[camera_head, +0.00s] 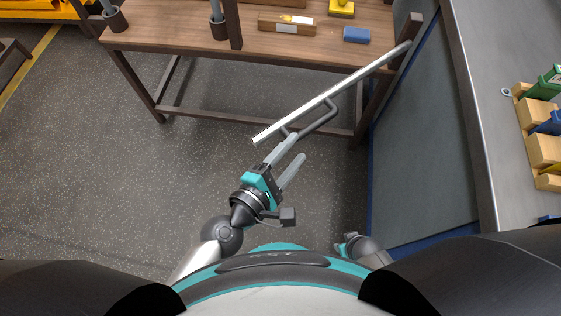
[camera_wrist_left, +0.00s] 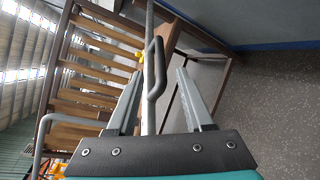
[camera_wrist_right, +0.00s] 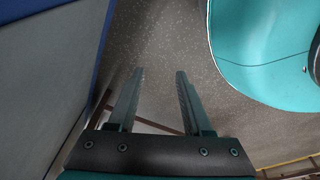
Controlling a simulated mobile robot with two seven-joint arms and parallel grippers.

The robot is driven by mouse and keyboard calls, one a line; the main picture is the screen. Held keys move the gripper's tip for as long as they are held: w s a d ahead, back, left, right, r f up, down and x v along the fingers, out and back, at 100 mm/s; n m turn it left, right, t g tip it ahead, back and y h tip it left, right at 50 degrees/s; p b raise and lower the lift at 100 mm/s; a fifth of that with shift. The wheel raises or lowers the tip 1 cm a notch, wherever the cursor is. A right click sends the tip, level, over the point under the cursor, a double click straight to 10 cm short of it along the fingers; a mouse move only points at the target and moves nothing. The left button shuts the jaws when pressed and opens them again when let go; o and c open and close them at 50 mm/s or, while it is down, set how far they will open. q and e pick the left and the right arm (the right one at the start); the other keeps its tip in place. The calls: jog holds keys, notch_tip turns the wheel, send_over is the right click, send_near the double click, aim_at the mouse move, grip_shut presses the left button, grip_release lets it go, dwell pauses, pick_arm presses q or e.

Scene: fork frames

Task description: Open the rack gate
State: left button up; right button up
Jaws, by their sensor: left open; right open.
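The gate is a long pale bar (camera_head: 335,92) running diagonally from a post at the rack's right end out in front of the wooden rack (camera_head: 190,42). A bent grey handle (camera_head: 322,120) is fixed to its near side, towards the bar's free end. My left gripper (camera_head: 299,146) is open close to the handle's near end. In the left wrist view, the handle (camera_wrist_left: 154,75) lies in line with the gap between the fingers; I cannot tell whether they touch it. My right gripper (camera_wrist_right: 160,72) is open and empty, pointing at the floor.
Blue and yellow items, including a blue block (camera_head: 356,35), lie on the rack's top. A grey panel (camera_head: 425,150) and a metal counter (camera_head: 470,90) with coloured blocks stand at the right. The floor (camera_head: 130,170) left of my left arm is clear.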

pick_arm(q)
jog(key=shift+v, duration=2.2)
